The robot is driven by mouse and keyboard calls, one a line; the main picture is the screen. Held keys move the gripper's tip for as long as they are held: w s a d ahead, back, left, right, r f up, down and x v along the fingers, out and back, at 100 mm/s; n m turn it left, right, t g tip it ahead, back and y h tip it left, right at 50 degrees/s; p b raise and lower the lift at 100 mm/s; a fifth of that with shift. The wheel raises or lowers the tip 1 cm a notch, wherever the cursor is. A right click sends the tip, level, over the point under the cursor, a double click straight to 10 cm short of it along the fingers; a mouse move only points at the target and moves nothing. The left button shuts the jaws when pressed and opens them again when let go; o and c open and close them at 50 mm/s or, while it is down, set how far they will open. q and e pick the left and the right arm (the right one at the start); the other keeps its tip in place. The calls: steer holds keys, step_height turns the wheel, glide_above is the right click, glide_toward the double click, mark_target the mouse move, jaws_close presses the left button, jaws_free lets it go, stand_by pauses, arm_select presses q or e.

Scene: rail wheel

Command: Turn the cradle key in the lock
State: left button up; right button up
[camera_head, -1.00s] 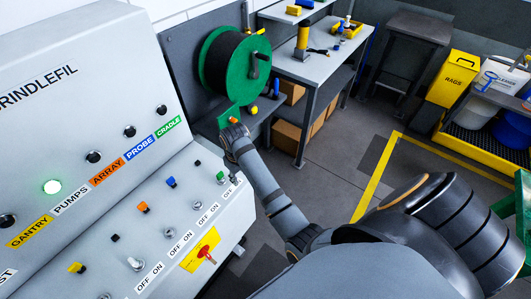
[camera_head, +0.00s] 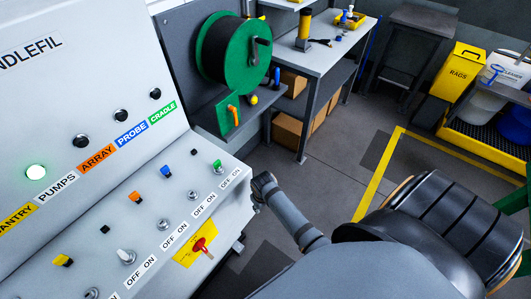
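The green cradle key (camera_head: 217,164) stands in the lock at the far end of the OFF/ON row on the grey console (camera_head: 228,196). The green CRADLE label (camera_head: 162,110) is on the panel above. One arm, apparently my right, reaches in from the lower right. Its end (camera_head: 262,187) is beside the console's right edge, apart from the key, and I cannot make out fingers there. My other gripper does not show.
Yellow (camera_head: 63,260), orange (camera_head: 136,198) and blue (camera_head: 166,169) keys sit on the console. A red switch on a yellow plate (camera_head: 196,243) is on its front. A green reel (camera_head: 233,53) and a workbench (camera_head: 325,62) stand behind.

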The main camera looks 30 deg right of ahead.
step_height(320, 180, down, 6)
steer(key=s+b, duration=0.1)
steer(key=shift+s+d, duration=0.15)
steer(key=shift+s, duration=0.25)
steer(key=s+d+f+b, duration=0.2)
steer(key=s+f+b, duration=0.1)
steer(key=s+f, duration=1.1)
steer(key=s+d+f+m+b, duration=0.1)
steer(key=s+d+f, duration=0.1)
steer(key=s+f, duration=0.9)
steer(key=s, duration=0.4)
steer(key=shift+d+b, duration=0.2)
steer(key=shift+b, duration=0.1)
